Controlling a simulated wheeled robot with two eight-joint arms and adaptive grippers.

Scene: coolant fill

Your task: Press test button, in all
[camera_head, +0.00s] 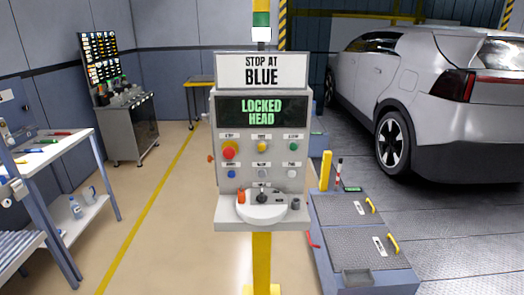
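A grey control console (221,180) stands upright in the centre on a yellow post (262,262). Its dark display (262,108) reads "LOCKED HEAD" in green. Its face has two rows of buttons: a large red one (230,150), a yellow one (262,146) and a green one (293,147) above; a blue one (231,174), a grey one (262,174) and a white one (292,174) below. The small labels are too blurred to tell surely which is the test button. A black lever (262,196) stands on the lower shelf. Neither gripper is in view.
A sign (262,71) above the console reads "STOP AT BLUE". A silver car (420,95) stands at the right behind low grey floor units (362,240). A workbench (50,155) with tools is at the left. The floor between bench and console is clear.

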